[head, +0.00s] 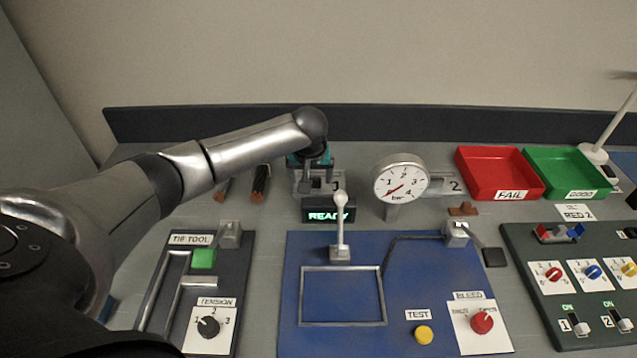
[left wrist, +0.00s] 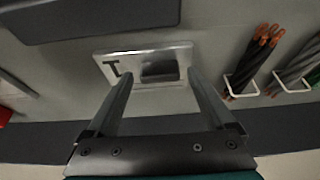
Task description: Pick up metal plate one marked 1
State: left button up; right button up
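Metal plate one (head: 337,184) lies at the back of the bench, behind the READY display, and is mostly hidden by my left gripper in the head view. In the left wrist view the plate (left wrist: 115,62) is pale, with a dark 1 mark at its left and a raised grey block (left wrist: 160,70) on it. My left gripper (head: 316,187) is over the plate. Its two fingers (left wrist: 160,75) are apart, one on each side of the block, with no clear contact. My right gripper is not in view.
Plate 2 (head: 453,186) lies to the right, behind the gauge (head: 400,178). Cable bundles (left wrist: 258,55) in white holders are beside plate one. The READY display (head: 329,214) and a white-knobbed lever (head: 341,225) stand in front. Red (head: 480,190) and green (head: 552,186) trays are at the back right.

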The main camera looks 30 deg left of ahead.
pick_arm(q)
grip_shut()
dwell(0.5)
